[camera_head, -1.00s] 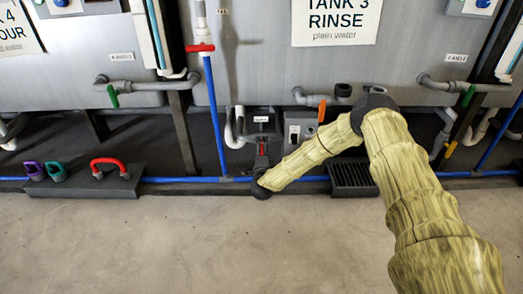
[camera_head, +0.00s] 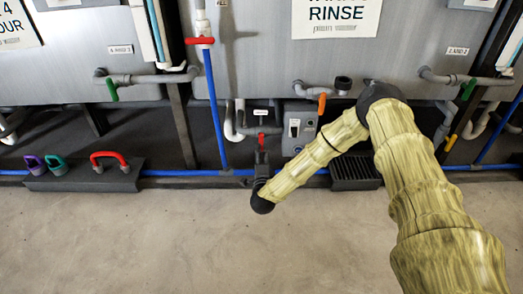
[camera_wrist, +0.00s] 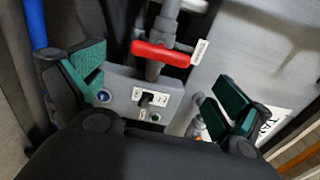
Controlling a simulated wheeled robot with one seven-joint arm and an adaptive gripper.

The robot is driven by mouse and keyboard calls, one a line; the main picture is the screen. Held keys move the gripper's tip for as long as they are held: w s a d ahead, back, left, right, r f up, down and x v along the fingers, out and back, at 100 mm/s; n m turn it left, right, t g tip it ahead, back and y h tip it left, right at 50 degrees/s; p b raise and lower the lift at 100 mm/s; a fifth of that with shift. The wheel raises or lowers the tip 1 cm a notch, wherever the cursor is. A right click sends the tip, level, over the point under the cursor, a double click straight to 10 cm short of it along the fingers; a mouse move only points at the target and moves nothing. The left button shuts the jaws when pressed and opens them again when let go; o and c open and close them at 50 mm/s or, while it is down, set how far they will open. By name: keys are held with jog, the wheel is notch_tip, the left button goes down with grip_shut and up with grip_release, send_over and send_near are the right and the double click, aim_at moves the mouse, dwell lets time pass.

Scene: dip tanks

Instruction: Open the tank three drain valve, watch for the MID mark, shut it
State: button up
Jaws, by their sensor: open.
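Tank three (camera_head: 270,70) carries the sign TANK 3 RINSE, its top cut off. Below it, a red valve handle (camera_head: 258,131) sits under a small white label. In the wrist view the red handle (camera_wrist: 160,53) lies crosswise on a grey pipe, with a white tag beside it. My gripper (camera_head: 262,158) is just in front of and below the handle. In the wrist view my gripper (camera_wrist: 162,82) is open, its green-padded fingers wide apart with nothing between them. The handle appears beyond the fingertips, apart from them. No MID mark is readable.
A grey switch box (camera_head: 299,128) stands right of the valve, with an orange-handled valve (camera_head: 322,103) above. A blue pipe (camera_head: 215,110) with a red handle (camera_head: 200,41) rises at left. A dark block (camera_head: 85,178) holds coloured handles. The floor in front is clear.

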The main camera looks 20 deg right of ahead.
jog(key=v, duration=0.3)
dwell(0.5)
jog(key=s+a+f+n+g+y+p, duration=0.1)
jog(key=s+a+f+n+g+y, duration=0.35)
jog(key=s, duration=0.55)
jog(key=s+a+f+n+g+y+p, duration=0.1)
jog(key=s+a+f+n+g+y, duration=0.15)
jog(key=s+a+f+n, duration=0.6)
jog(key=s+d+r+n+g+h+p, duration=0.1)
jog(key=s+d+n+g, duration=0.25)
jog(key=s, duration=0.75)
jog(key=s+d+n+g+p, duration=0.1)
jog(key=s+d+n+g, duration=0.2)
jog(key=s, duration=0.8)
jog(key=s+d+r+n+g+h, duration=0.1)
jog(key=s+d+g, duration=0.35)
jog(key=s, duration=0.65)
notch_tip(320, 180, up, 38)
jog(key=p, duration=3.8)
jog(key=shift+s+d+t, duration=0.3)
jog(key=shift+d, duration=0.1)
